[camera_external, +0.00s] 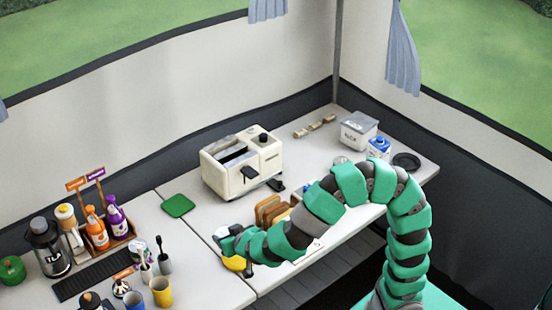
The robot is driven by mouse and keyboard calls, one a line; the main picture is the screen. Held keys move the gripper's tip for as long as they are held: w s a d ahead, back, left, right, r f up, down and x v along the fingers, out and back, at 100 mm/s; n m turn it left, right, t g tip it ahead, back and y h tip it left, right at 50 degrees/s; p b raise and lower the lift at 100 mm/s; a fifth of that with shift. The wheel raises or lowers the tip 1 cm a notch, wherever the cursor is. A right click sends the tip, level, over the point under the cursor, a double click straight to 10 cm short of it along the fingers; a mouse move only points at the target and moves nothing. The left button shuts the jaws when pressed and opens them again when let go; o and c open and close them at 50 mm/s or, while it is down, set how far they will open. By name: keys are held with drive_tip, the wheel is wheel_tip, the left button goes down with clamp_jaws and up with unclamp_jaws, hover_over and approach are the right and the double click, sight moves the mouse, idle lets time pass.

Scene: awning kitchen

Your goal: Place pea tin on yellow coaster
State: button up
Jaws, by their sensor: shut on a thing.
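My gripper (236,252) reaches down over the front of the counter, above the yellow coaster (234,264). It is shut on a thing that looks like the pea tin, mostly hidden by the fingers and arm. The yellow coaster shows only as a part below and left of the gripper. I cannot tell whether the tin touches the coaster.
A green coaster (178,206) lies left of the cream toaster (242,162). Bread slices (270,211) stand close behind my arm. Bottles in a rack (108,228), a coffee press (47,247) and cups (161,292) crowd the left. A white canister (358,131) stands at the back right.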

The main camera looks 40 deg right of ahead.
drive_tip(key=s+d+f+m+g+h+p, duration=0.25)
drive_tip(key=s+d+m+h, duration=0.25)
drive_tip(key=s+d, duration=0.75)
drive_tip(key=p, duration=0.4)
hover_over(239, 260)
wheel_tip(239, 260, down, 2)
drive_tip(key=shift+f+t, duration=0.15)
drive_tip(key=shift+t, duration=0.2)
drive_tip(key=shift+f+b, duration=0.75)
drive_tip(key=shift+f, duration=1.05)
drive_tip(key=o, duration=1.1)
drive_tip(key=p+v, duration=0.3)
drive_tip(key=v, duration=0.9)
